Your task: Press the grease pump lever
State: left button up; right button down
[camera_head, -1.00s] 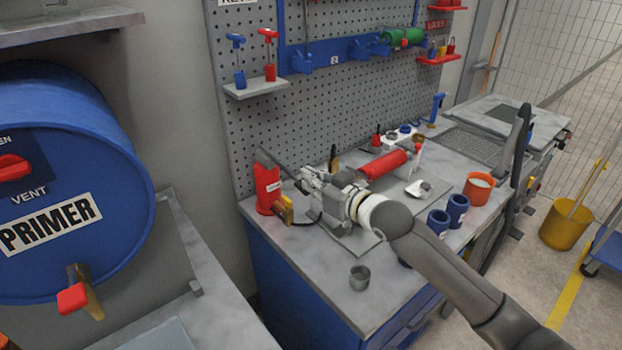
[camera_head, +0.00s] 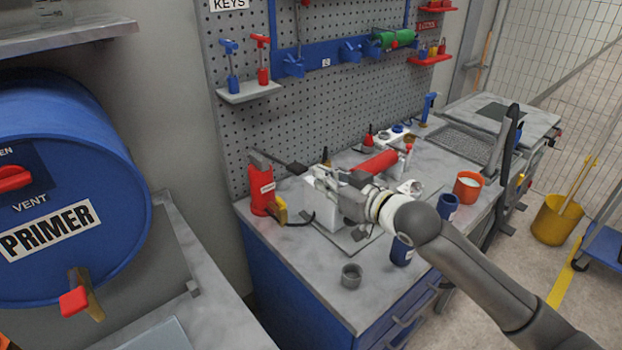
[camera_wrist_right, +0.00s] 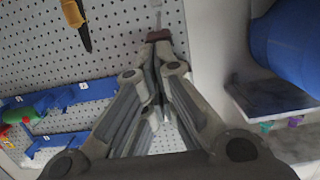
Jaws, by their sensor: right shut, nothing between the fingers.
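The grease pump is probably the red upright canister (camera_head: 262,190) at the left end of the workbench. A dark lever (camera_head: 284,162) runs from its top to the right and slopes slightly down to a black grip. My right gripper (camera_head: 314,178) is shut and empty, just right of the lever's end. I cannot tell whether they touch. In the right wrist view the closed fingers (camera_wrist_right: 157,40) point at the pegboard, and the pump cannot be made out. My left gripper is not in view.
The pegboard (camera_head: 300,100) rises behind. A blue primer drum (camera_head: 60,190) is at the left.

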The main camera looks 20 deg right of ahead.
jog(key=v, duration=0.4)
jog(key=shift+b, duration=0.4)
jog(key=shift+w+a, duration=0.1)
dwell(1.4)
